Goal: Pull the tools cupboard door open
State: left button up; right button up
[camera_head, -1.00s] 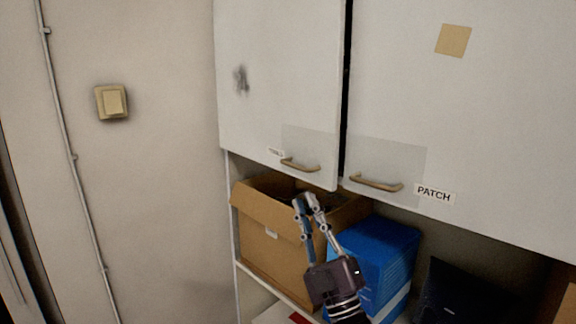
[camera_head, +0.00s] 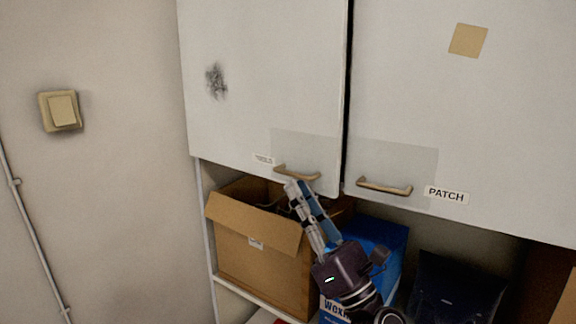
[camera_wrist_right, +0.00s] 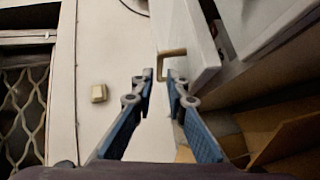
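My right gripper (camera_head: 299,188) is just below this handle in the head view, fingers pointing up. In the right wrist view, the fingers (camera_wrist_right: 158,84) are open and empty. The handle (camera_wrist_right: 173,52) is just beyond the tips, nearer the right finger. Contact cannot be told. My left gripper is not in view.
The right door (camera_head: 470,120) has a "PATCH" label and its own handle (camera_head: 384,187). Below the doors are an open cardboard box (camera_head: 262,262), a blue box (camera_head: 385,238) and a dark object (camera_head: 455,290). The wall with a light switch (camera_head: 62,110) is left.

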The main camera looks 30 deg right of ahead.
aim_at(288, 174)
jog(key=p+x, duration=0.1)
jog(key=x, duration=0.3)
jog(key=shift+w+r+p, duration=0.1)
jog(key=shift+w+p, duration=0.05)
jog(key=shift+p, duration=0.25)
jog(key=shift+w+a+r, duration=0.1)
jog(key=shift+w+r, duration=0.05)
jog(key=shift+w, duration=0.1)
jog(key=shift+c, duration=0.3)
grip_shut()
